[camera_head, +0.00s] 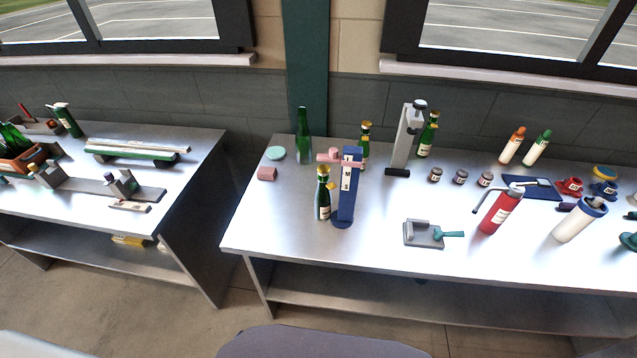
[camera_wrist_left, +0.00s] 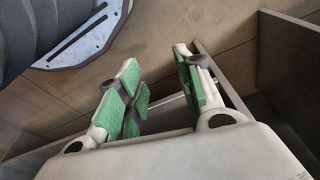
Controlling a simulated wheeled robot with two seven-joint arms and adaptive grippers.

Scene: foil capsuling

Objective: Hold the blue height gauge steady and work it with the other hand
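The blue height gauge (camera_head: 347,188) stands upright near the left part of the right-hand steel table. It has a round blue base, a lettered white strip and a pink arm (camera_head: 333,158) reaching left near its top. A green bottle with a gold top (camera_head: 323,198) stands just left of the gauge, and another gold-topped bottle (camera_head: 365,142) is behind it. In the left wrist view my left gripper (camera_wrist_left: 162,88) has its green-padded fingers apart, with nothing between them. Neither gripper shows in the head view, and my right gripper is not in view.
The steel table (camera_head: 285,232) has clear room at its front left. A grey press stand (camera_head: 405,140), small jars (camera_head: 460,177), a grey plate (camera_head: 423,236) with a teal-handled tool, and a red canister (camera_head: 500,210) stand to the right. A gap separates the left table (camera_head: 200,165).

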